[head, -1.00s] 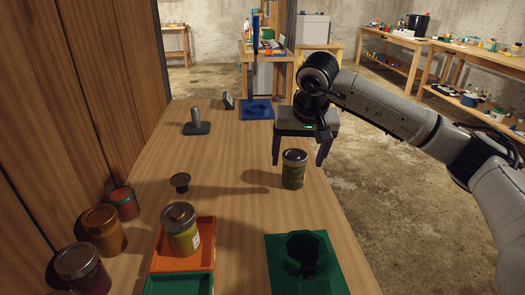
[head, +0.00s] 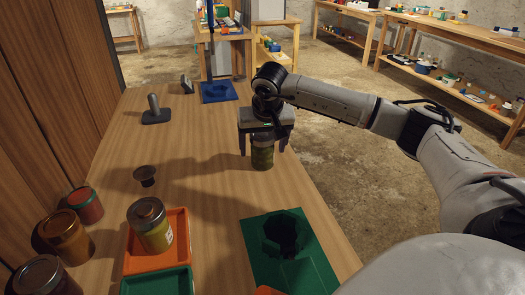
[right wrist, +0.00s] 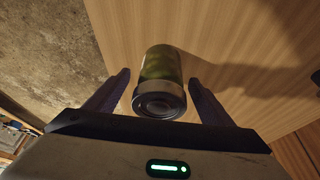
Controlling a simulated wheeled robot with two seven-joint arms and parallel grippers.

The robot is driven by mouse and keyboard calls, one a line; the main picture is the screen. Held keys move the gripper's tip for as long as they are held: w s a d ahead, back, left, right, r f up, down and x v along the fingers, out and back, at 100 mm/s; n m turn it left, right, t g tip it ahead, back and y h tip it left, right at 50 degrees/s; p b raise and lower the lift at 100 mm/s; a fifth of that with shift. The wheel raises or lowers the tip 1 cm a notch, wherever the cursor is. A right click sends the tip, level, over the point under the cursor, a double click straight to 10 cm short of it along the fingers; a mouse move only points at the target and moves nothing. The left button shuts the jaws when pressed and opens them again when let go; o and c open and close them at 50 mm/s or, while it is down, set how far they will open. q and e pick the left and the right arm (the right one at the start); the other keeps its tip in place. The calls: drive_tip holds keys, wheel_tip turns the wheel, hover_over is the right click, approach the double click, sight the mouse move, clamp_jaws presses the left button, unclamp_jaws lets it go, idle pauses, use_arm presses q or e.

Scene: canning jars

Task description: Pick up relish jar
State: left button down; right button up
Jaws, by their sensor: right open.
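A jar with green contents (head: 262,156), apparently the relish jar, stands upright near the table's right edge in the head view. My right gripper (head: 263,148) is open above it, with one finger on each side. Its body hides part of the lid in the head view. In the right wrist view the jar (right wrist: 163,66) is between the two open fingers (right wrist: 159,78), its dark round lid towards the camera. Gaps show between the jar and both fingers. My left gripper is not in view.
A yellow-green jar (head: 150,226) stands on an orange tray (head: 180,222), beside a green tray (head: 158,283). A green holder (head: 256,248) with a dark recess lies at front right. Several jars line the left side. A small dark knob-like item (head: 144,174) stands mid-table.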

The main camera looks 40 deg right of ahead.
drive_tip(key=shift+w+f, duration=0.1)
drive_tip(key=shift+f, duration=0.1)
drive_tip(key=shift+r, duration=0.1)
drive_tip(key=c, duration=1.5)
